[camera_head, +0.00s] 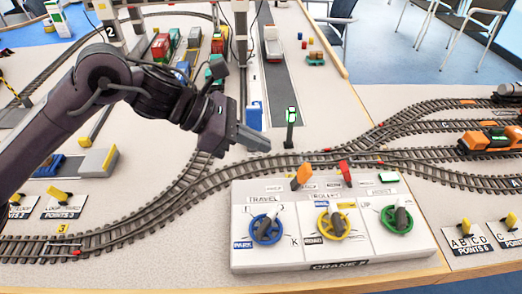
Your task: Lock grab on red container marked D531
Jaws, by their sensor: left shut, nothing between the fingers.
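My left gripper (264,144) comes in from the left and is shut and empty. It hangs above the track just behind the crane control panel (310,253), apart from its levers. The panel has a blue wheel (266,229) under TRAVEL, a yellow wheel (333,224) and a green wheel (397,219). An orange lever (301,176) and a red lever (345,173) stand along its back edge. A red container (161,47) is among the wagons at the back left; its marking is too small to read. The grab cannot be made out. My right gripper is not in view.
Model tracks curve behind the panel. A signal post (290,126) with a green light stands behind it. An orange locomotive (491,140) is at the right. Crane legs and a white truck (272,45) on a grey road are at the back. Points levers sit at both sides.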

